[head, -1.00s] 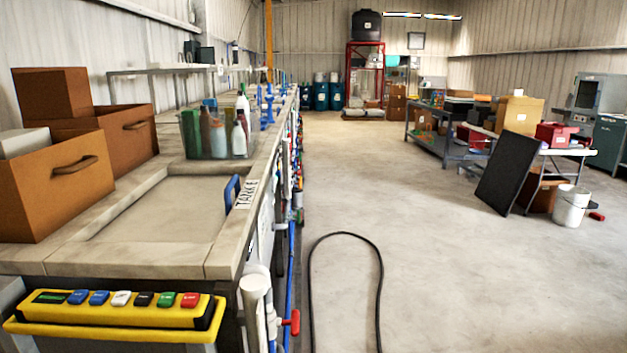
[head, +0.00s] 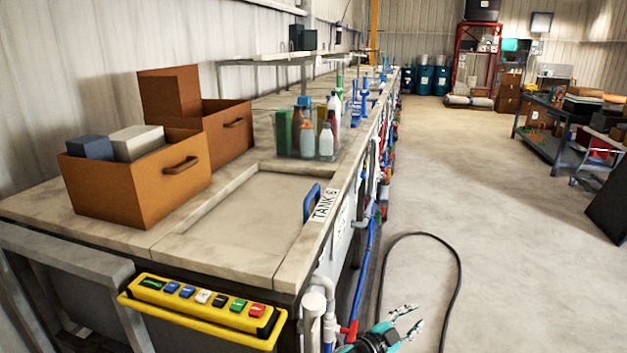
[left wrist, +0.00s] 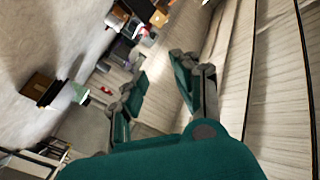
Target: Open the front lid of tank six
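The tank six lid (head: 240,222) is a flat beige panel in the near counter, lying closed in its recess. A blue handle (head: 311,204) stands at its right edge, beside a white label (head: 326,204) reading TANK 6. My left gripper (head: 416,318) is low at the bottom of the head view, over the floor to the right of the tank and well apart from the handle. Its fingers are spread and empty; they also show apart in the left wrist view (left wrist: 158,78). My right gripper is not in view.
A yellow button panel (head: 200,310) sits at the counter's near end. Brown boxes (head: 140,185) and several bottles (head: 307,135) stand on the counter. Pipes with a red valve (head: 349,330) run along its side. A black hose (head: 458,275) lies on the otherwise open floor.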

